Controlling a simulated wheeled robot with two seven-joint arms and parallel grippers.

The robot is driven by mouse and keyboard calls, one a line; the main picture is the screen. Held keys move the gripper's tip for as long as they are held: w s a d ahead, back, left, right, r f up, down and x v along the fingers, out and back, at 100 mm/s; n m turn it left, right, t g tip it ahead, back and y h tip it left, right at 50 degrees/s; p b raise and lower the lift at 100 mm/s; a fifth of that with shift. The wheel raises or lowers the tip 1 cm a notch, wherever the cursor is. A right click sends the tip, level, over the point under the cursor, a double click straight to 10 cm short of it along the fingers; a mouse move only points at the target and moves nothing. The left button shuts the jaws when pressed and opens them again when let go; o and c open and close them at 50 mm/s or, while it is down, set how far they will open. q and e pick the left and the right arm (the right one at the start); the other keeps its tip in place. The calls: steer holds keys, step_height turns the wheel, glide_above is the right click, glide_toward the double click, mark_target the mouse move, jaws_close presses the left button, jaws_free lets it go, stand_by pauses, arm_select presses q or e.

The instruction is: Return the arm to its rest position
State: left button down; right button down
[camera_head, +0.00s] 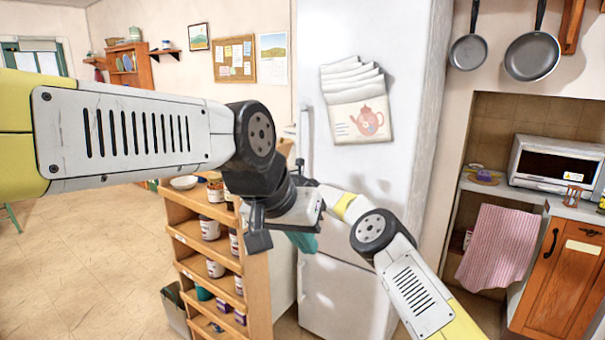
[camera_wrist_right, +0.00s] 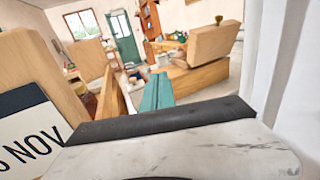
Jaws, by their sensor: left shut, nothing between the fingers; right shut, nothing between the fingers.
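My left arm comes in from the left, and its gripper (camera_head: 303,244) hangs pointing down in front of the spice rack and fridge. Its teal fingers are shut and hold nothing; they are partly hidden by the wrist. My right arm comes up from the lower right and bends toward the middle. Its hand is hidden behind the left wrist in the head view. In the right wrist view the right gripper (camera_wrist_right: 157,92) shows as teal fingers, shut and empty, beyond the pale housing.
A wooden shelf rack (camera_head: 258,285) with jars stands close below the left gripper. The white fridge (camera_head: 400,70) is right behind both hands. A counter with a toaster oven (camera_head: 550,160) is at the right. Open floor (camera_head: 80,260) lies at the left.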

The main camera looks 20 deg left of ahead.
steer(key=s+d+r+n+g+y, duration=0.1)
steer(key=s+r+n+g, duration=0.1)
steer(key=s+r+n, duration=0.45)
steer(key=s+r+n+g+y, duration=0.1)
steer(key=s+r+n, duration=0.15)
steer(key=r, duration=0.75)
steer(key=s+d+r+n+g+h, duration=0.25)
steer(key=s+d+r+n, duration=0.35)
steer(key=s+d+n, duration=0.35)
steer(key=s+d+f+n+h, duration=0.25)
steer(key=s+d, duration=0.55)
steer(key=d, duration=0.4)
steer(key=s+d+f+n+t+h, duration=0.1)
steer(key=s+d+f+n+h, duration=0.15)
steer(key=s+d, duration=0.7)
steer(key=s+d+f+n+h, duration=0.2)
steer(key=s+d+h, duration=0.3)
steer(key=d, duration=1)
steer(key=s+d+f+h, duration=0.1)
steer(key=s+d+f, duration=0.5)
steer(key=s+d, duration=0.4)
steer(key=shift+s+f+h, duration=0.35)
steer(key=shift+s, duration=0.25)
steer(key=shift+n, duration=0.25)
